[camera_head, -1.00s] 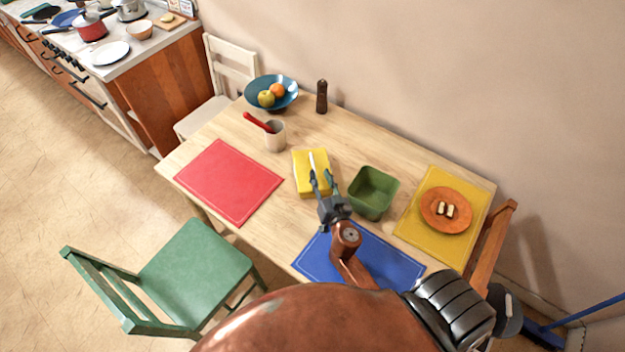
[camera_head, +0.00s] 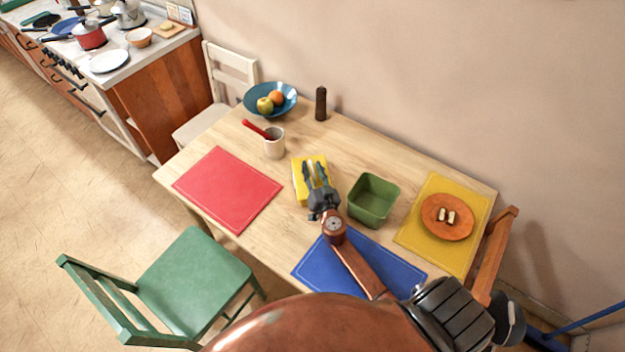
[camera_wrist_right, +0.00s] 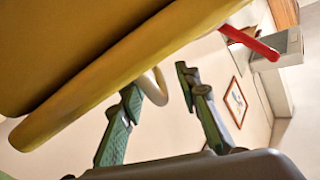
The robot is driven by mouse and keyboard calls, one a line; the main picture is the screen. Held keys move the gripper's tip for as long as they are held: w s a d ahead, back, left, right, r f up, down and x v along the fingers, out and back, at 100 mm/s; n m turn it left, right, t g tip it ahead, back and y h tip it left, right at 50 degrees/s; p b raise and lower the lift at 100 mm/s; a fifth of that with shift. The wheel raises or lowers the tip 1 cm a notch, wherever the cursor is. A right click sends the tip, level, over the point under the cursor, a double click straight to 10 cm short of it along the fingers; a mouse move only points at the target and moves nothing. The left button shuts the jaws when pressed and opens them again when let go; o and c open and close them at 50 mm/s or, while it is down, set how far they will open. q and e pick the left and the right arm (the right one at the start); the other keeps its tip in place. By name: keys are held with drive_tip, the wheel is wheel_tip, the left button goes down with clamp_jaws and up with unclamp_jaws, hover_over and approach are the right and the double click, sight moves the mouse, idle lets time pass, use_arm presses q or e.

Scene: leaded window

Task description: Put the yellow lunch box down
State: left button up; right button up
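The yellow lunch box (camera_head: 299,186) stands in the middle of the wooden table, between the red mat and the green bin. My right gripper (camera_head: 315,171) is over it and hides part of its top. In the right wrist view the box (camera_wrist_right: 90,60) fills the upper left, with its pale looped handle (camera_wrist_right: 160,88) beside the fingers. The two green-padded fingers of the right gripper (camera_wrist_right: 160,100) are apart, with the handle between them, near the left finger. I see no firm grip on it. My left gripper is not in view.
The green bin (camera_head: 372,202) is close on the right of the box. A mug with a red utensil (camera_head: 274,143) stands behind left. An orange plate (camera_head: 447,218) lies on the yellow mat (camera_head: 420,238).

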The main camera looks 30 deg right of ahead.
clamp_jaws()
idle(0.3)
idle(0.6)
